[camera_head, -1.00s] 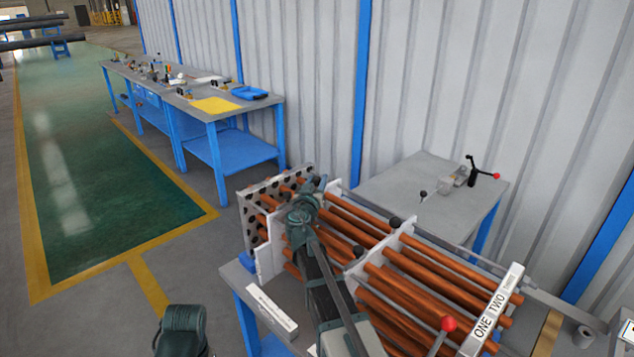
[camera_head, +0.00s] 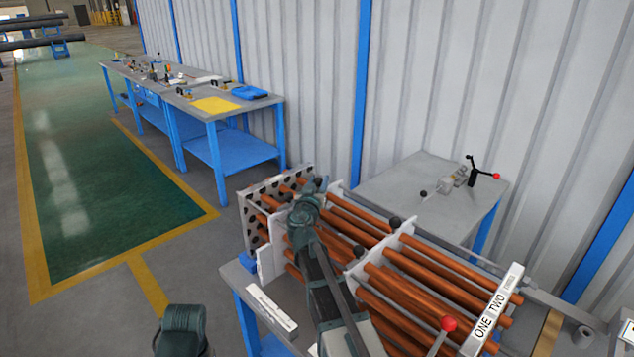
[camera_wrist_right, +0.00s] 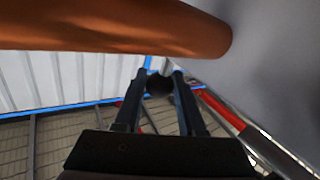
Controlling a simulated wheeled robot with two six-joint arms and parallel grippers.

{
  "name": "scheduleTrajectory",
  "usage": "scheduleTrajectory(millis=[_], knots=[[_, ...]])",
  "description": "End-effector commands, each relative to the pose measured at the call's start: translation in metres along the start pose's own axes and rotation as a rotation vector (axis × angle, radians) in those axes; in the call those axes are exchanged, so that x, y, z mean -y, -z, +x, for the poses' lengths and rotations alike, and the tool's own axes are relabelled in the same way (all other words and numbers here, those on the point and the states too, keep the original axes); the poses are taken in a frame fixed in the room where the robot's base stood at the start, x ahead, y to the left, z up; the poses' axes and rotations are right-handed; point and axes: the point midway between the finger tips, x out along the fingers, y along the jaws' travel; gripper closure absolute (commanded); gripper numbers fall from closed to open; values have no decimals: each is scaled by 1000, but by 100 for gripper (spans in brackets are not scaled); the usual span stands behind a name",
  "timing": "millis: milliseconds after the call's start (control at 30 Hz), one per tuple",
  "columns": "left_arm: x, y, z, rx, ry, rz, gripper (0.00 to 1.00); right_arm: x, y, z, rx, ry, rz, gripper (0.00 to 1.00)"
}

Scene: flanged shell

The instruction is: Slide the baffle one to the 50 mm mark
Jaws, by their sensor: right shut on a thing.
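A bundle of copper tubes (camera_head: 436,272) lies across the bench, threaded through white plates. One white baffle (camera_head: 268,264) stands close to the perforated end plate (camera_head: 249,220). A second white baffle (camera_head: 389,243) with a black knob (camera_head: 395,222) stands further right. My right gripper (camera_head: 319,186) reaches over the tubes to the top of the baffle near the end plate. In the right wrist view it is shut on a dark round knob (camera_wrist_right: 158,84). Its arm hides much of that baffle. Which baffle is one, and the 50 mm mark, I cannot tell. My left gripper is out of view.
A plate lettered ONE TWO (camera_head: 492,309) and a red-knobbed lever (camera_head: 448,325) stand at the right. A white labelled strip (camera_head: 271,307) lies on the bench front. A grey side table (camera_head: 400,187) stands behind. A copper tube (camera_wrist_right: 110,28) passes close above my right fingers.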

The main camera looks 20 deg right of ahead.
Motion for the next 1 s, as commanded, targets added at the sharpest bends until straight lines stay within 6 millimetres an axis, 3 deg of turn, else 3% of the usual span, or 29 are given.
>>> scheduleTrajectory(millis=[200, 500, 533, 667, 1000], knots=[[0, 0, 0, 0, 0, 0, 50, -34, -7, -25, 1, -3, 0, 100], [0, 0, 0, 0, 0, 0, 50, -36, -7, -24, 0, -1, 0, 100], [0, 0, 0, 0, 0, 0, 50, -36, -7, -24, 0, -1, 0, 57], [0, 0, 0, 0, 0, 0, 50, -35, -7, -24, 0, -1, 0, 34], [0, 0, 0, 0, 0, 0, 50, -35, -7, -25, 0, -1, 0, 31]])
